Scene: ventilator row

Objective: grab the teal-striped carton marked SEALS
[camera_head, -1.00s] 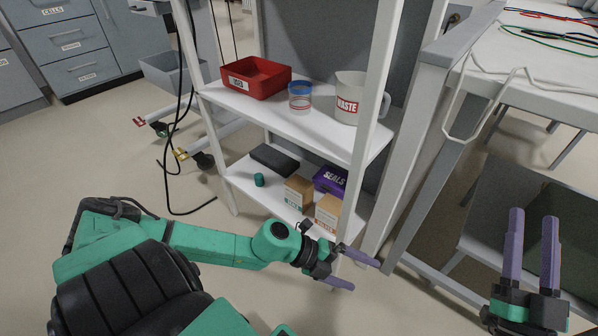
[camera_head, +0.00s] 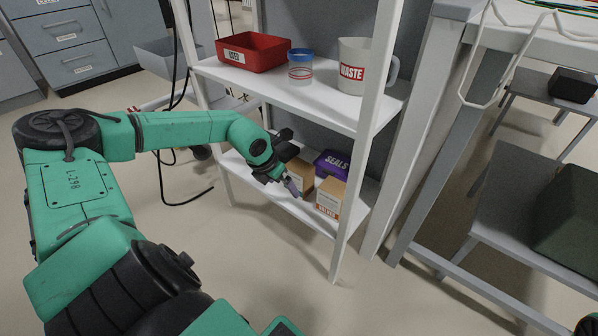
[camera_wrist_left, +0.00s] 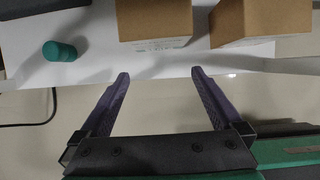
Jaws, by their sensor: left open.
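On the lower shelf stand two brown cartons. The left carton (camera_head: 306,173), whose front bore a teal-green marking in the earlier head view, is partly covered by my left gripper (camera_head: 292,187). It also shows at the top of the left wrist view (camera_wrist_left: 155,20), with its marking not readable. The right carton (camera_head: 330,195) has an orange marking and shows in the wrist view too (camera_wrist_left: 258,20). A purple box lettered SEALS (camera_head: 333,162) sits behind them. My left gripper is open and empty (camera_wrist_left: 160,75), just short of the left carton. My right gripper is out of view.
A teal cylinder (camera_wrist_left: 60,51) lies left of the cartons on the lower shelf. The upper shelf holds a red bin (camera_head: 252,52), a blue-lidded jar (camera_head: 300,68) and a WASTE jug (camera_head: 362,68). A white shelf post (camera_head: 366,130) rises right of the cartons.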

